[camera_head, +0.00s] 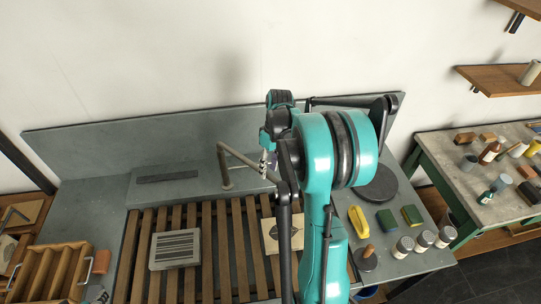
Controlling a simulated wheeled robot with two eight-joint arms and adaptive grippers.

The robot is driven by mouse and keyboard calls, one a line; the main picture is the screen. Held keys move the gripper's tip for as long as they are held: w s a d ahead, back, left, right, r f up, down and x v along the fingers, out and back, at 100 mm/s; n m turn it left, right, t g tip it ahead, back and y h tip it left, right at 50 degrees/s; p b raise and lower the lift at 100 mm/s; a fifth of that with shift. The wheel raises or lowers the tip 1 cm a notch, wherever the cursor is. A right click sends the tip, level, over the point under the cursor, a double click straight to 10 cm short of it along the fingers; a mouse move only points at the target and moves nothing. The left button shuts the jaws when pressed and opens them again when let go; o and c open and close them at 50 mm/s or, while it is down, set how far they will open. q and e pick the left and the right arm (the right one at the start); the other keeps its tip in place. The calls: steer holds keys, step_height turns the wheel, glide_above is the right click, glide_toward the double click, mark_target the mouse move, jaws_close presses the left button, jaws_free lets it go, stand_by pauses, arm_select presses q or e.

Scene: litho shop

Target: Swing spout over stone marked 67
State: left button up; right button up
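The grey pipe spout (226,170) rises from the back ledge of the sink, and its arm slants right toward my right gripper (268,164). My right arm covers much of the gripper. The fingertips are at or very near the spout's outer part; I cannot tell whether they touch it or are closed. Two stones lie on the wooden slats: a grey one with dark stripes (175,249) at left, and a pale one with a leaf drawing (283,236) at right, partly behind my arm. No number is legible on either. My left gripper is not in view.
The slatted rack (221,245) fills the sink. A wooden crate (48,271) stands at left. Right of my arm are a round dark disc (377,186), a yellow item (358,221), sponges (411,215) and several jars (403,247). A grey backsplash (110,143) stands behind.

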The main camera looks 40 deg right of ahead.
step_height(320, 180, up, 10)
steer(key=d, duration=0.2)
steer(key=shift+r, duration=0.15)
steer(key=shift+w, duration=0.1)
